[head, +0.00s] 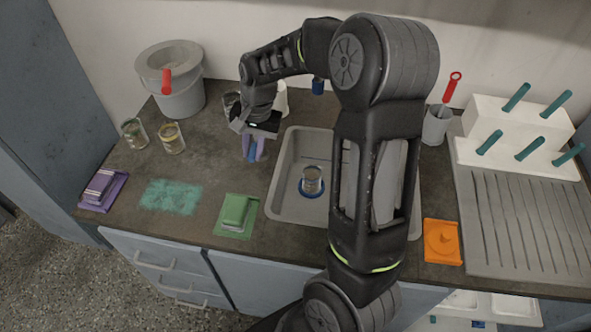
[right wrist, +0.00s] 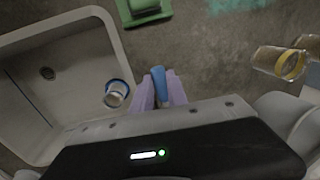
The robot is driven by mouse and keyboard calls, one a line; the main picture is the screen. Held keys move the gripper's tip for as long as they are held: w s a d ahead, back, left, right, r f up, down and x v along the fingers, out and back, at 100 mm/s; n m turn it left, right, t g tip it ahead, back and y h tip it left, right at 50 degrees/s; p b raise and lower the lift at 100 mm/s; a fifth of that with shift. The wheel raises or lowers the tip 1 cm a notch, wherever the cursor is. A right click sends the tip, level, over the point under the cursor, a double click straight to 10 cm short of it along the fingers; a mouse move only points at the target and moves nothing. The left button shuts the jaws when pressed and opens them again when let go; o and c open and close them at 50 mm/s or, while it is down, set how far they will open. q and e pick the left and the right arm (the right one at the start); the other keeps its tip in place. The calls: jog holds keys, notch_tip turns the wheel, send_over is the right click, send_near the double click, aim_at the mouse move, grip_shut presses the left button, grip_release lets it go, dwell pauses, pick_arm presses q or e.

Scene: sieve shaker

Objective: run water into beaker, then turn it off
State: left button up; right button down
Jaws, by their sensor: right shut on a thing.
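A clear beaker (head: 312,178) with a blue ring around it stands in the grey sink (head: 277,185); it also shows in the right wrist view (right wrist: 117,94), apart from the drain. I cannot tell whether it holds water. My right gripper (head: 253,153) is left of the sink, its lilac fingers shut on a blue handle (right wrist: 160,83). The handle's base is hidden, so I cannot tell what it is fixed to. A blue piece (head: 318,87) shows near the wall behind the sink. No spout or water stream is visible; my right arm covers much of the sink's right side. My left gripper is out of view.
A grey bucket (head: 180,98) and glass jars (head: 171,138) stand at left. Purple (head: 105,188), green (head: 235,212) and orange (head: 441,240) items lie along the front. A white rack (head: 510,145) and drainboard (head: 535,220) are at right.

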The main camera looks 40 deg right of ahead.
jog(key=shift+s+d+n, duration=0.3)
jog(key=shift+n, duration=0.5)
jog(key=shift+s+d+n, duration=0.3)
jog(key=shift+d+n, duration=0.1)
jog(key=shift+n, duration=0.4)
dwell(3.1)
jog(key=shift+w+a+m, duration=0.35)
jog(key=shift+a+m, duration=0.05)
jog(key=shift+m, duration=0.6)
